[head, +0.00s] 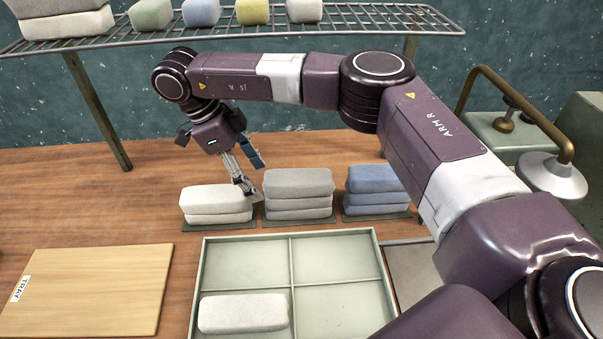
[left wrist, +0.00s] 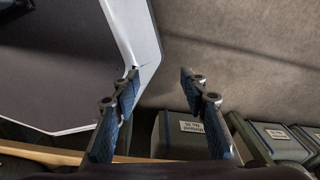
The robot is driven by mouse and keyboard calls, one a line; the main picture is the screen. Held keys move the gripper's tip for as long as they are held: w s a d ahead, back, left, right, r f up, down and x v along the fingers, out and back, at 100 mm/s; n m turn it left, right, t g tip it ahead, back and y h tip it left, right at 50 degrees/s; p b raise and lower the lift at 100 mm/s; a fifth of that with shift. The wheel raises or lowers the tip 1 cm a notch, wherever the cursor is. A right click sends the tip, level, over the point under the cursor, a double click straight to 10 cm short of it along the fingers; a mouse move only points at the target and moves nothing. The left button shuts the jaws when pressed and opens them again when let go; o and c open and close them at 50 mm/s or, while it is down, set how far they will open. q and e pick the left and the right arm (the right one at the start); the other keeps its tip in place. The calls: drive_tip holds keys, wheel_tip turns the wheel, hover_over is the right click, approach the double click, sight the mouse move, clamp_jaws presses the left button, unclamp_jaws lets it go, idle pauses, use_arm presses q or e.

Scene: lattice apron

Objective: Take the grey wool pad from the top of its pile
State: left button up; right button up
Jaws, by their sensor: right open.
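Three piles of pads stand on dark mats: a pale, nearly white pile (head: 217,205) at left, a grey pile (head: 299,194) in the middle and a blue pile (head: 375,189) at right. The grey pile's top pad (head: 299,181) lies flat on the others. My right gripper (head: 251,178) is open and points down near the gap between the pale and grey piles, left of the grey top pad. It holds nothing; whether it touches a pad I cannot tell. My left gripper (left wrist: 160,72) is open and empty in the left wrist view, away from the pads.
A divided tray (head: 291,232) stands in front of the piles, with a pale pad (head: 243,313) in its front-left compartment. A wooden board (head: 95,288) marked TRAY lies left. A wire shelf (head: 230,41) with pads hangs behind my right arm. A brass-handled device (head: 510,125) stands right.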

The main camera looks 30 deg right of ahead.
sight(305, 176)
drive_tip(key=s+d, duration=0.1)
drive_tip(key=s+d+p, duration=0.1)
drive_tip(key=d, duration=0.1)
drive_tip(key=s+d, duration=0.1)
drive_tip(key=shift+d+r+p, duration=0.2)
drive_tip(key=shift+d+p, duration=0.1)
drive_tip(key=shift+d, duration=0.05)
drive_tip(key=shift+s+d, duration=0.1)
drive_tip(key=shift+d, duration=0.35)
drive_tip(key=s+d+p, duration=0.1)
drive_tip(key=d, duration=0.1)
drive_tip(key=s+d+p, duration=0.1)
drive_tip(key=d, duration=0.1)
drive_tip(key=shift+s, duration=0.15)
drive_tip(key=shift+s+d+f+p, duration=0.1)
drive_tip(key=shift+d+f+p, duration=0.1)
drive_tip(key=shift+f+p, duration=0.2)
drive_tip(key=shift+a+f, duration=0.1)
drive_tip(key=shift+f, duration=0.15)
use_arm(q)
drive_tip(key=r, duration=0.4)
drive_tip(key=shift+w+d+r, duration=0.15)
drive_tip(key=shift+w+r, duration=0.2)
drive_tip(key=shift+w, duration=0.05)
use_arm(e)
drive_tip(key=c, duration=1.2)
